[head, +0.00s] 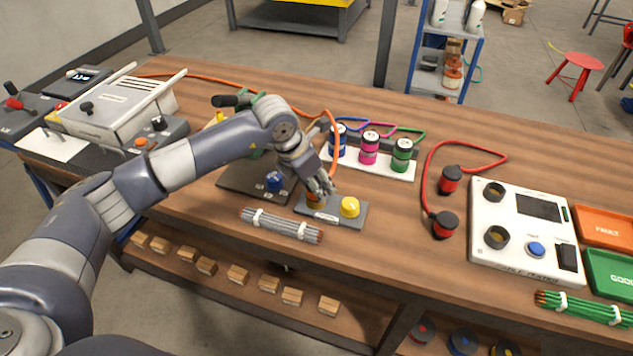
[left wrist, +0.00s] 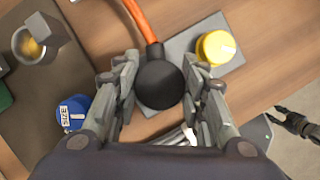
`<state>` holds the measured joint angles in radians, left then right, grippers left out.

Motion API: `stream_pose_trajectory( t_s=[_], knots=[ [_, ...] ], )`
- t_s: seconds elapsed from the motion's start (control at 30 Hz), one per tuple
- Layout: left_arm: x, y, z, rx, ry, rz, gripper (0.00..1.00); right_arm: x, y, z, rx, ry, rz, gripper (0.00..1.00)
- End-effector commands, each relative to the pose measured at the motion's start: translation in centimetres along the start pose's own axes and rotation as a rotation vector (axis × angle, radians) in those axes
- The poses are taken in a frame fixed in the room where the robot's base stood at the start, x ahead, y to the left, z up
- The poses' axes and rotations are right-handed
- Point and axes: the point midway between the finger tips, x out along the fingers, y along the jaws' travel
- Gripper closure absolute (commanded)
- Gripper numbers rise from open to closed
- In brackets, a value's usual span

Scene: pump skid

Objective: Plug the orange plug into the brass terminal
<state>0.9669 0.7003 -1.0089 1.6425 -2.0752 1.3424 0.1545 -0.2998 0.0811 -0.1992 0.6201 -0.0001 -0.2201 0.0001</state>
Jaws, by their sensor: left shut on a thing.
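My left gripper (head: 320,190) is shut on the orange plug, whose round black back (left wrist: 158,85) shows between the fingers in the left wrist view. In the head view a sliver of its orange body (head: 314,202) shows below the fingers, at the left half of a small grey plate (head: 330,216). I cannot tell if it touches the plate. An orange cable (left wrist: 138,18) runs from it. The brass terminal (left wrist: 35,46), in a grey ring on a dark board (head: 235,182), is at upper left in the wrist view; my arm mostly hides it in the head view.
A blue part (head: 275,181) is on the dark board. A bundle of grey rods (head: 283,225) lies in front. A white test panel (head: 530,235) is at right.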

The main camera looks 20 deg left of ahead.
Motion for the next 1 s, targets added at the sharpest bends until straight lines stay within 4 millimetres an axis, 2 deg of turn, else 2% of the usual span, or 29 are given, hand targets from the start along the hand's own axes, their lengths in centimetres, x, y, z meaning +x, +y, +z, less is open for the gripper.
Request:
stream_pose_trajectory(
  t_s=[0.1,0.13,0.23,0.53,0.67,0.77,1.0],
  knots=[
    [0.0,0.0,0.0,0.000,0.001,0.000,0.90,0.0,-0.1,0.0,0.000,0.000,-0.001,0.60],
    [0.0,0.0,0.0,0.000,0.001,0.000,0.59,0.0,-0.1,0.0,0.000,0.000,-0.002,0.60],
    [0.0,0.0,0.0,0.000,0.001,0.000,0.38,0.0,-0.2,0.0,0.001,0.001,-0.003,0.60],
    [0.0,0.0,-0.1,0.000,0.002,0.000,0.38,0.0,-0.2,0.0,0.000,0.000,-0.003,0.60],
    [-0.6,0.0,0.0,0.000,-0.001,0.000,0.38,0.0,-0.1,0.1,-0.001,0.000,-0.001,0.60],
    [-2.0,0.1,0.1,0.000,-0.001,0.001,0.38,0.0,-0.1,0.0,-0.001,0.000,-0.001,0.60],
    [-7.2,0.1,0.1,0.000,-0.002,0.002,0.38,0.0,-0.1,0.0,0.000,0.000,-0.001,0.60]
  ],
)
